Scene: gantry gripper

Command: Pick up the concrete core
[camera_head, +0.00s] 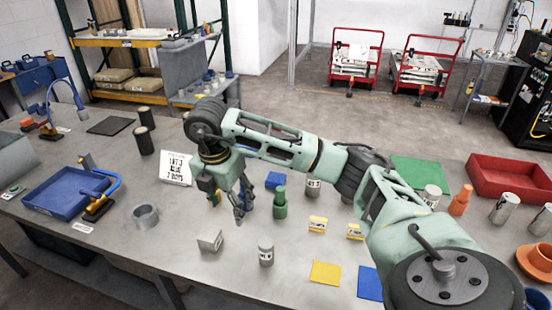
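A grey cylinder with a white label (266,252), which looks like the concrete core, stands upright on the table near its front edge. Another grey labelled cylinder (313,187) stands further back, partly behind my arm, so I cannot be sure which is the core. My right arm reaches in from the lower right. Its gripper (243,212) points down above the table, behind and left of the front cylinder and apart from it. Its fingers look spread with nothing between them. My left gripper is not in view.
A grey block (210,240) sits just left of the front cylinder. A green bottle-shaped piece (280,205) stands behind it. A metal ring (145,215) and blue tray (68,192) are left.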

